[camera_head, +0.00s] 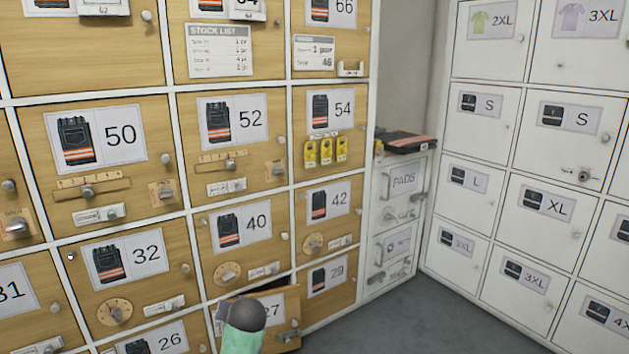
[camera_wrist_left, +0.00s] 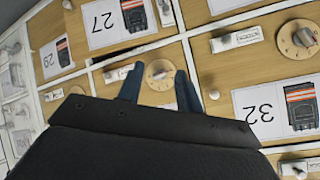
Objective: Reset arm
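My left gripper (camera_wrist_left: 158,86) shows in the left wrist view with its two blue fingers apart. They are open and nothing is between them but the view of a round dial (camera_wrist_left: 158,75) on a wooden locker door behind. I cannot tell how far the fingertips are from that door. In the head view a grey and green rounded part (camera_head: 244,322), which looks like a part of my arm, stands before the bottom lockers. The left fingers do not show clearly there. My right gripper is in neither view.
Wooden numbered lockers fill the left and middle. The door marked 27 (camera_head: 270,312) stands ajar, with a dark gap above it. White lockers (camera_head: 548,205) stand at the right. Dark folded workwear (camera_head: 405,141) lies on the PADS cabinet (camera_head: 404,180). Grey floor (camera_head: 415,315) is clear between.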

